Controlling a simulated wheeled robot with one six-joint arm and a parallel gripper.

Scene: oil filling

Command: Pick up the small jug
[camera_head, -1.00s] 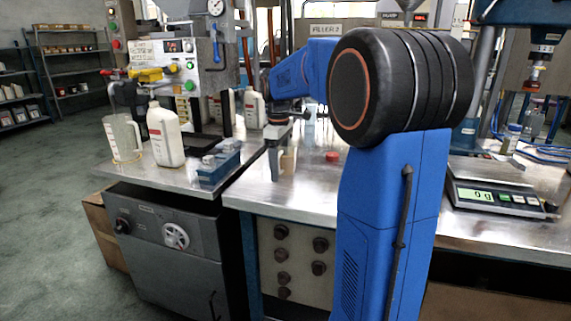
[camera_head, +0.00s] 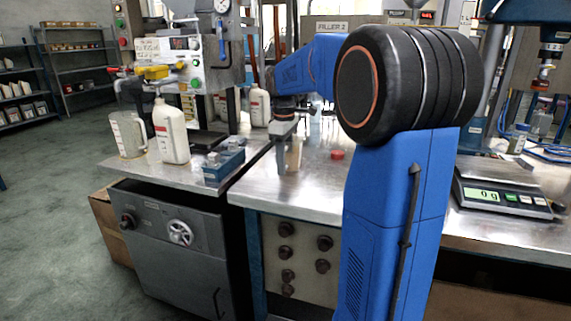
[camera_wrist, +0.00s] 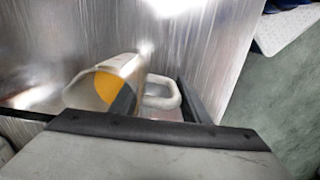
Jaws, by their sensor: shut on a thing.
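The small jug (camera_wrist: 96,88) is pale, with an amber inside, at the left of the wrist view. Its loop handle (camera_wrist: 162,100) lies between the two dark fingers of my gripper (camera_wrist: 154,88). My gripper is shut on the small jug, though the contact itself is partly hidden by the left finger. In the head view my gripper (camera_head: 285,160) points down over the steel bench, and the small jug (camera_head: 295,154) shows as a small beige shape beside its fingers. I cannot tell how high its base is above the bench.
A red cap (camera_head: 337,154) lies on the bench right of the jug. A larger clear jug (camera_head: 127,138), a white bottle (camera_head: 171,138) and a blue fixture (camera_head: 224,164) stand on the left counter. A scale (camera_head: 495,195) stands at right.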

